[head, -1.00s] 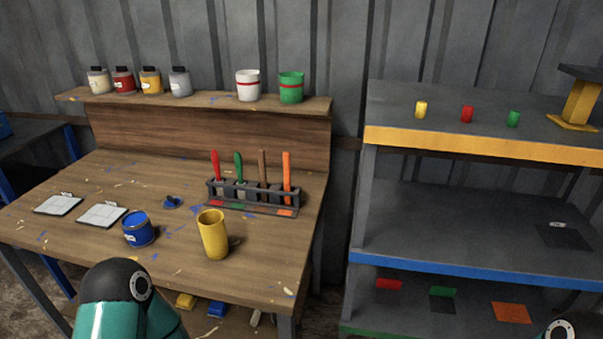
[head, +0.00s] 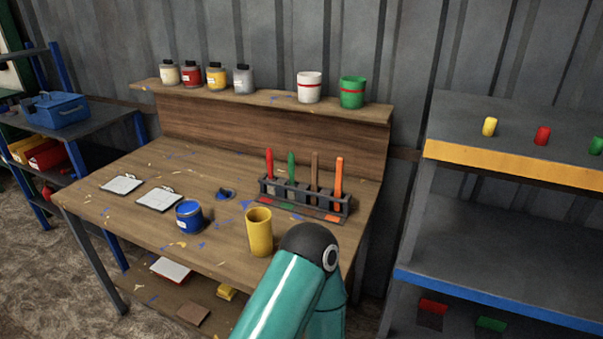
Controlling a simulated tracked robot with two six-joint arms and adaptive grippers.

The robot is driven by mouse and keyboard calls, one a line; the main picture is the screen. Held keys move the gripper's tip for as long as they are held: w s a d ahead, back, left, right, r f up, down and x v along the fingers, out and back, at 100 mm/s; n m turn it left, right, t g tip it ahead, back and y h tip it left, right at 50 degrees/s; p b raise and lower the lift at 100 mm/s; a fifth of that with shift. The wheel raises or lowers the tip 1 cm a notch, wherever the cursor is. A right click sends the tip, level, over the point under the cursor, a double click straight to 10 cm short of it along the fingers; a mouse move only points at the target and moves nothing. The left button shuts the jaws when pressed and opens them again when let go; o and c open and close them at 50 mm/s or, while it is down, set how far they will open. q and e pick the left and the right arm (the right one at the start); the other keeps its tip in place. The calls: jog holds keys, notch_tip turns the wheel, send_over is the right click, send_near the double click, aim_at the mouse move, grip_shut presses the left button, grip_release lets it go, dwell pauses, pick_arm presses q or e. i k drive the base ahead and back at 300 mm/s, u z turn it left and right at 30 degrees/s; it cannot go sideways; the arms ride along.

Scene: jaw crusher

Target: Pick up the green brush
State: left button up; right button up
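The green brush (head: 292,168) stands upright in a dark rack (head: 300,201) on the wooden workbench (head: 140,219). Its green handle points up, and its lower end is hidden in the rack. A red brush (head: 269,163) stands to its left, and a brown one (head: 315,172) and an orange one (head: 338,181) stand to its right. One of my arms, teal with a black joint, rises from the bottom of the head view, in front of the bench's right front part. Neither of my grippers is in the frame.
A yellow cup (head: 259,236) and a blue paint can (head: 188,218) stand in front of the rack. A white bucket (head: 310,90) and a green bucket (head: 352,95) stand on the bench's back ledge. A grey shelf unit (head: 490,216) stands to the right. A blue toolbox (head: 58,110) is at the left.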

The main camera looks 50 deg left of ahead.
aim_at(291, 195)
jog(key=u, duration=1.05)
jog(key=k, duration=1.15)
jog(key=u, duration=1.55)
jog(key=i, duration=1.25)
jog(key=z, duration=0.8)
